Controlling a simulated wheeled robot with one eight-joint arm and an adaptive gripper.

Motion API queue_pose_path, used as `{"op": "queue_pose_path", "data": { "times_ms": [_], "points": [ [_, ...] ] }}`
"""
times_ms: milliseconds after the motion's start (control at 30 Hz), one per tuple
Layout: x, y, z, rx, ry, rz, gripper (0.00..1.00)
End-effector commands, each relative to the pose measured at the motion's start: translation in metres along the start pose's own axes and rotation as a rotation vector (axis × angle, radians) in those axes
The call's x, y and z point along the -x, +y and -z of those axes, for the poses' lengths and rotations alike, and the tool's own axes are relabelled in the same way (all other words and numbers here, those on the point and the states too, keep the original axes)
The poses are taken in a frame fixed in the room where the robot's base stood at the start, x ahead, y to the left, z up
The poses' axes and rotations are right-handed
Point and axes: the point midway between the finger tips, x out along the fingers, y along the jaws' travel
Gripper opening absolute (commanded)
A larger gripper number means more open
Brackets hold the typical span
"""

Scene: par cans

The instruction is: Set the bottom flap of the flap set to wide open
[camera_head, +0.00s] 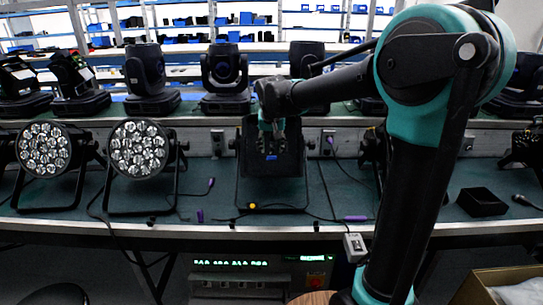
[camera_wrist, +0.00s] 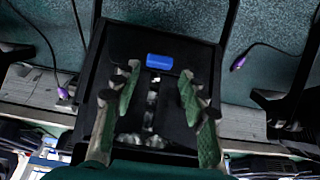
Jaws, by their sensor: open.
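The flap set (camera_head: 253,160) is a black, square-edged unit on a floor stand, in the middle of the bench in the head view. My gripper (camera_head: 271,150) is in front of it and hides part of it. In the wrist view the flap set's dark panel (camera_wrist: 195,45) fills the middle, with a blue block (camera_wrist: 159,62) on it. My gripper (camera_wrist: 155,92) is open, its green-padded fingers apart on either side below the blue block, with nothing between them that I can see held. I cannot tell whether the fingers touch the panel, nor the bottom flap's exact angle.
Two round multi-lens par cans (camera_head: 141,149) stand to the left. A row of moving-head lights (camera_head: 224,78) stands on the shelf behind. Cables with purple connectors (camera_head: 355,218) lie on the bench (camera_head: 215,175). A small black open box (camera_head: 482,202) is at the right.

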Motion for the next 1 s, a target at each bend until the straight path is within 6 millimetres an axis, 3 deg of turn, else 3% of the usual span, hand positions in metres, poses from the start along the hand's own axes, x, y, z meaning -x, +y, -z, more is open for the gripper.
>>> {"op": "queue_pose_path", "data": {
  "times_ms": [100,300,700,1000],
  "points": [
    [-0.021,0.000,0.000,-0.001,0.000,0.000,0.43],
    [-0.044,0.000,0.000,-0.001,0.000,0.000,0.43],
    [-0.051,0.000,0.000,0.000,0.000,0.001,0.43],
    [-0.051,0.000,0.000,0.000,0.000,0.001,0.07]
  ]
}}
